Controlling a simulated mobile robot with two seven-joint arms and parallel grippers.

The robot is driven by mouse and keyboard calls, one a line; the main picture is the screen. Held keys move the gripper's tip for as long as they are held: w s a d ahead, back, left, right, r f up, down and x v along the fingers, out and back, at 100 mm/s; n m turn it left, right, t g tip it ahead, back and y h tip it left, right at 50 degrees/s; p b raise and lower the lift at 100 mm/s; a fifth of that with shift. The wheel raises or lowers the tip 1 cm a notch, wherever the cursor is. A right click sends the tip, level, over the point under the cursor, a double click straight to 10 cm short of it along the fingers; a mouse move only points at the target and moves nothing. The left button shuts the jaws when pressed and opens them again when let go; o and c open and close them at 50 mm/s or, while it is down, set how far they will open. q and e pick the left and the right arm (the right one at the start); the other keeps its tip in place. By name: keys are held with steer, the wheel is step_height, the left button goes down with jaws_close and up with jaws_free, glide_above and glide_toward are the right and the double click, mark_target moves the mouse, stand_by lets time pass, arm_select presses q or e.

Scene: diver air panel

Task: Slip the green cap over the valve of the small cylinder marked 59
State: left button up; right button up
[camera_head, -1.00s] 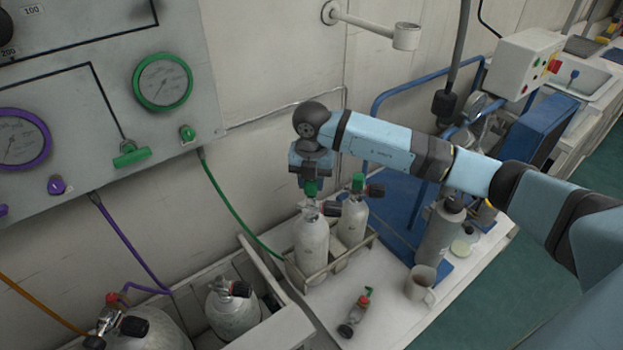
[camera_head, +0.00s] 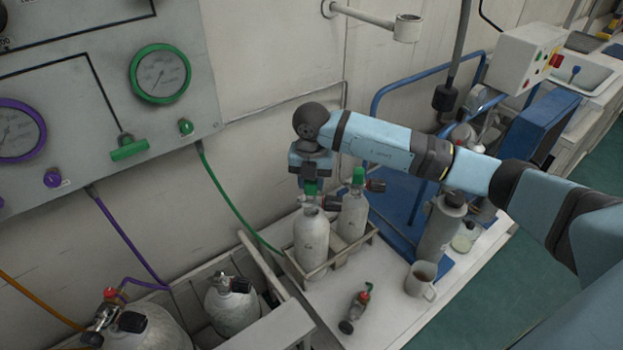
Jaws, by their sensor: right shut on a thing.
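Two small pale cylinders stand side by side in a rack (camera_head: 328,266) on the white bench. My right gripper (camera_head: 310,180) is above the left cylinder (camera_head: 311,238), pointing down and shut on a green cap (camera_head: 310,188). The cap is at the top of that cylinder's valve, whose black knob (camera_head: 332,202) sticks out to the right. I cannot tell whether the cap is around the valve or just above it. The right cylinder (camera_head: 352,218) has a green cap (camera_head: 358,176) on its valve. The marks on both are too small to read. My left gripper is out of view.
A loose valve with a black knob (camera_head: 355,311) lies on the bench near a mug (camera_head: 421,280). A grey flask (camera_head: 440,228) stands behind the mug. Larger cylinders (camera_head: 232,305) sit in a bin at left. The gauge panel (camera_head: 100,90) with hoses is on the wall.

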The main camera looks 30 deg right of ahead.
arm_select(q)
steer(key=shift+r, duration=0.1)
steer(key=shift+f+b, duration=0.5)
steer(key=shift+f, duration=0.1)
arm_select(e)
steer(key=shift+f, duration=1.1)
stand_by(0.6)
steer(key=o, duration=1)
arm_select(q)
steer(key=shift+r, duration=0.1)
arm_select(e)
step_height(320, 180, up, 3)
steer(key=shift+f, duration=0.1)
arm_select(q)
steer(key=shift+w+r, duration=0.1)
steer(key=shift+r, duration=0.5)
arm_select(e)
step_height(320, 180, up, 11)
